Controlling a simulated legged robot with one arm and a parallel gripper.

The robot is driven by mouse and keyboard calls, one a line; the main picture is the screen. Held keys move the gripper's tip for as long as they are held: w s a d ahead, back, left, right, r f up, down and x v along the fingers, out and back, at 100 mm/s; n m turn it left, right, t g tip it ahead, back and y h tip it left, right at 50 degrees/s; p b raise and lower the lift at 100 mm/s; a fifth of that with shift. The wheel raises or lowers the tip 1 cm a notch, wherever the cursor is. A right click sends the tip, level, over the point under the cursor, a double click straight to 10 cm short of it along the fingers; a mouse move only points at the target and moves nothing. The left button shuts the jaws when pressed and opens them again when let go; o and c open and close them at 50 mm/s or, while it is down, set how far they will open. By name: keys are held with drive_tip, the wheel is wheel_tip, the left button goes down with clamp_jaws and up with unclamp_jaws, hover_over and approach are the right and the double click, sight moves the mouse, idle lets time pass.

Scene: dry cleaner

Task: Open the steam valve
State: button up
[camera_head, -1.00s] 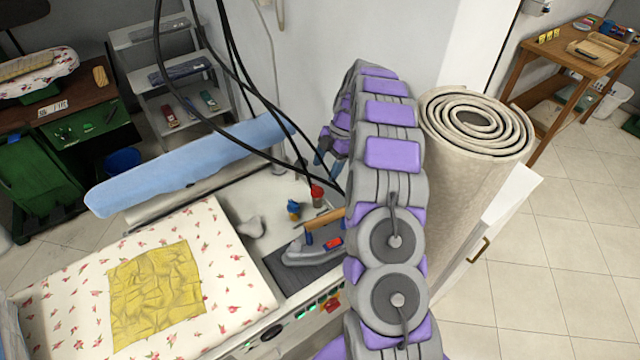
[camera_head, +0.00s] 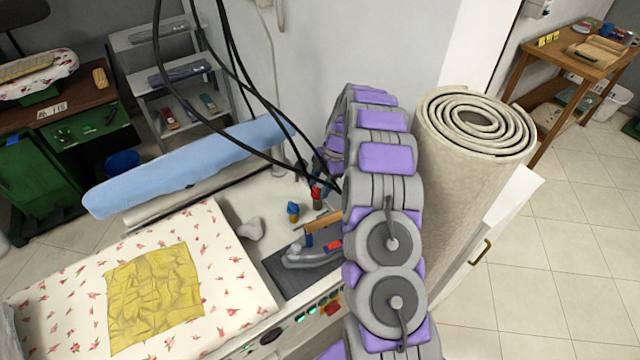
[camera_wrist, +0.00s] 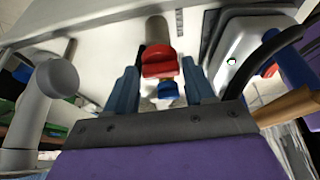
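Two small valve-like fittings stand on the ironing table: a red-topped one (camera_head: 317,193) and a blue-topped one (camera_head: 293,209). Which one is the steam valve is not marked. In the wrist view the red knob (camera_wrist: 160,64) and the blue knob (camera_wrist: 167,90) appear between my blue fingers. My gripper (camera_wrist: 159,68) is open, its fingers on either side of the red knob, with gaps visible. In the head view my gripper (camera_head: 319,168) is just above the red fitting, partly hidden by my arm. Contact cannot be told.
An iron (camera_head: 312,250) with a wooden handle rests on a dark pad close by. Black hoses (camera_head: 250,145) hang across the area. A blue padded sleeve board (camera_head: 190,168) lies behind. A yellow cloth (camera_head: 155,298) lies on the floral board (camera_head: 235,290). A rolled carpet (camera_head: 465,170) stands right.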

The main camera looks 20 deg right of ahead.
drive_tip(key=c, duration=0.7)
drive_tip(key=m+t, duration=0.1)
drive_tip(key=m, duration=0.1)
drive_tip(key=m+b, duration=0.1)
drive_tip(key=m, duration=0.1)
drive_tip(key=shift+s+m+t, duration=0.2)
drive_tip(key=shift+m+t, duration=0.1)
drive_tip(key=shift+t, duration=0.1)
drive_tip(key=m, duration=0.1)
drive_tip(key=m+t, duration=0.1)
drive_tip(key=m, duration=0.1)
drive_tip(key=shift+s+a+r+m+h, duration=0.1)
drive_tip(key=shift+s+m+h, duration=0.05)
drive_tip(key=shift+m+h, duration=0.15)
drive_tip(key=m+t+p, duration=0.1)
drive_tip(key=m, duration=0.1)
drive_tip(key=m+t+h+p, duration=0.1)
drive_tip(key=m, duration=0.2)
drive_tip(key=shift+s+a+r+h+p, duration=0.1)
drive_tip(key=shift+s+r+h+p, duration=0.05)
drive_tip(key=shift+h+p, duration=0.15)
drive_tip(key=m+h+p, duration=0.1)
drive_tip(key=m+p, duration=0.1)
drive_tip(key=m, duration=0.1)
drive_tip(key=shift+a+m+p, duration=0.1)
drive_tip(key=shift+m+p, duration=0.3)
drive_tip(key=shift+m+t+h+p, duration=0.3)
drive_tip(key=shift+m+p, duration=0.1)
drive_tip(key=shift+m, duration=0.1)
